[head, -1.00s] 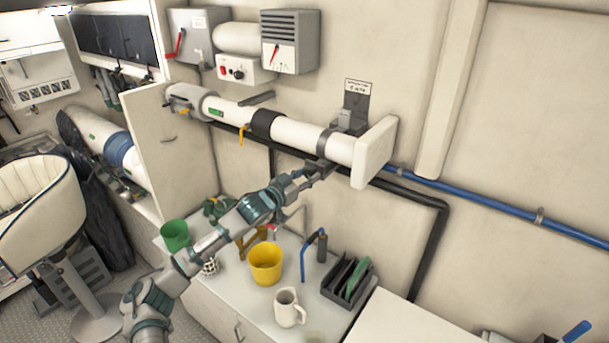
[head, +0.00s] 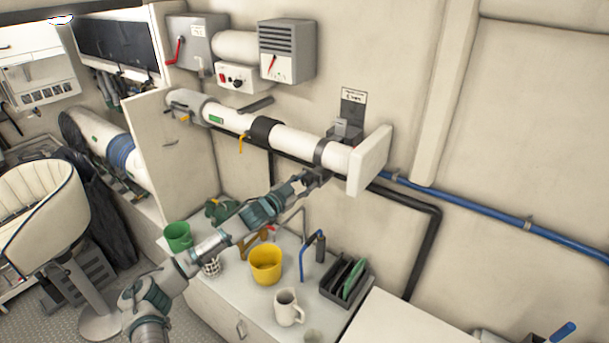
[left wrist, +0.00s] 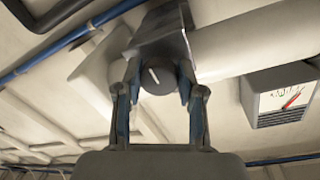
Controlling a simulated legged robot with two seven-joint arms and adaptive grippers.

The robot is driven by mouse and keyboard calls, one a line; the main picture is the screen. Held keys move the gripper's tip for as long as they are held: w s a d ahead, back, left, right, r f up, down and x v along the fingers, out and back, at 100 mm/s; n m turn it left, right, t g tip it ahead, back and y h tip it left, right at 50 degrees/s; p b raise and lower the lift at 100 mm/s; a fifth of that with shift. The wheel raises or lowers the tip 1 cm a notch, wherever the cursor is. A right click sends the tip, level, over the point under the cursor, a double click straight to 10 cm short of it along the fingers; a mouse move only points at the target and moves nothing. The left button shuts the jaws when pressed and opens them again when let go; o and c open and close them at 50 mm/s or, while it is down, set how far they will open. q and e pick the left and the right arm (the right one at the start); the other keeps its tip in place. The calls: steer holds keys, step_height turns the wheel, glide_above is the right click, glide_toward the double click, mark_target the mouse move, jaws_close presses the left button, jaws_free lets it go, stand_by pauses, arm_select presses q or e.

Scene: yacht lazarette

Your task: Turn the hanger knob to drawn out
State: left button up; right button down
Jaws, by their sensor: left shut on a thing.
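The hanger knob (left wrist: 158,78) is a dark grey round knob with a white pointer line, on the underside of a grey bracket (left wrist: 160,35) that carries the white pipe (head: 290,138). In the left wrist view the pointer leans to the upper left. My left gripper (left wrist: 157,88) is shut on the knob, one finger on each side of it. In the head view my left gripper (head: 312,182) reaches up under the pipe near its white square end plate (head: 370,160), and it hides the knob there. My right gripper is in neither view.
A counter below my arm holds a yellow bucket (head: 266,264), a green cup (head: 177,237), a white mug (head: 288,306) and a black rack (head: 346,282). A black pipe (head: 425,210) and a blue pipe (head: 480,213) run along the wall. A gauge box (head: 288,50) hangs above.

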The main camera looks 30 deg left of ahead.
arm_select(q)
steer(key=shift+a+r, duration=0.1)
steer(key=shift+r, duration=0.1)
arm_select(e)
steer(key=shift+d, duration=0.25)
arm_select(q)
steer(key=o, duration=1.1)
steer(key=shift+o, duration=0.2)
steer(key=shift+f, duration=0.1)
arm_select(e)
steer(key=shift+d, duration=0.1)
arm_select(q)
steer(key=shift+f, duration=0.1)
steer(key=s+a, duration=0.2)
steer(key=s, duration=0.9)
steer(key=shift+s, duration=0.4)
